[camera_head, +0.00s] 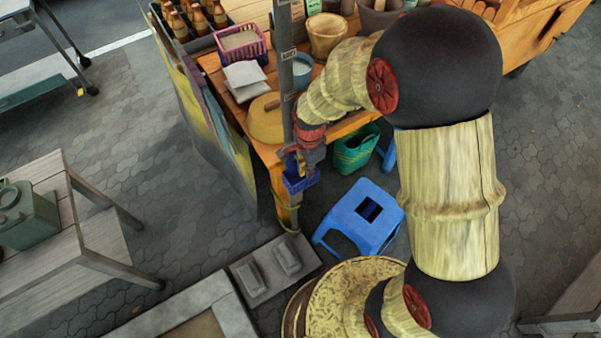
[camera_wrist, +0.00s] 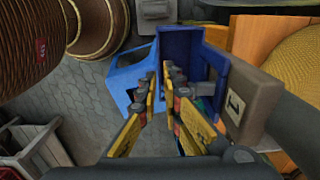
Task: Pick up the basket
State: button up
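Several baskets show. A pink slatted basket (camera_head: 241,45) sits on the orange table. A green woven basket (camera_head: 355,148) stands on the ground beside the table's edge. A small blue open-topped container (camera_head: 300,183) is just under my gripper (camera_head: 306,158); I cannot tell whether it is a basket. It is large just beyond my fingers in the wrist view (camera_wrist: 208,52). My gripper's yellow-padded fingers (camera_wrist: 165,85) stand apart with a narrow gap and nothing clearly held between them. Whether a finger touches the blue container is unclear.
A grey pole (camera_head: 286,70) rises beside my gripper. A blue stool (camera_head: 361,215) stands below, near a large woven round object (camera_head: 340,295). Bowls, a yellow lid (camera_head: 265,118) and white packets (camera_head: 244,75) crowd the table (camera_head: 262,152). Paving at left is partly clear.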

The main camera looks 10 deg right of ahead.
jog(key=f, duration=0.2)
jog(key=f+b, duration=0.1)
jog(key=f, duration=0.1)
jog(key=shift+s+a+f, duration=0.1)
jog(key=shift+a+f, duration=0.1)
jog(key=shift+r, duration=0.1)
jog(key=shift+a, duration=0.1)
grip_shut()
jog(key=shift+s+r, duration=0.1)
jog(key=s+d+r+p, duration=0.4)
jog(key=s+r, duration=0.4)
jog(key=s, duration=0.4)
jog(key=shift+s+d+r+p, duration=0.35)
jog(key=shift+s+d+r, duration=0.05)
jog(key=shift+d, duration=0.3)
jog(key=shift+r, duration=0.2)
